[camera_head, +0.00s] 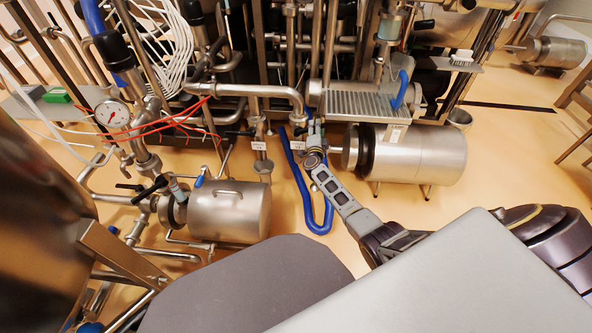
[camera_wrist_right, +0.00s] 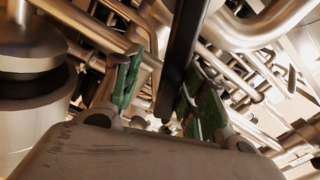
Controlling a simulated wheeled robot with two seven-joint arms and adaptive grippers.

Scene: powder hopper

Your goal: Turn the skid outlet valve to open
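Two small white tags (camera_head: 259,146) and (camera_head: 298,145) hang by the pipework in the middle of the head view. A dark valve handle (camera_head: 242,132) shows beside the left tag. My right gripper (camera_head: 314,126) reaches in beside the right tag; its fingers are small there. In the right wrist view, the green-padded fingers (camera_wrist_right: 162,78) stand apart. A long black bar (camera_wrist_right: 182,45), which looks like a valve handle, runs between them, closer to the right finger, with a gap to the left one. Whether it touches the right finger I cannot tell. My left gripper is not in view.
A steel motor (camera_head: 425,155) stands right of my right gripper under a perforated step (camera_head: 365,106). A blue hose (camera_head: 304,190) lies looped on the floor. Another steel motor (camera_head: 230,210) is at left. Pipes crowd the space behind the fingers.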

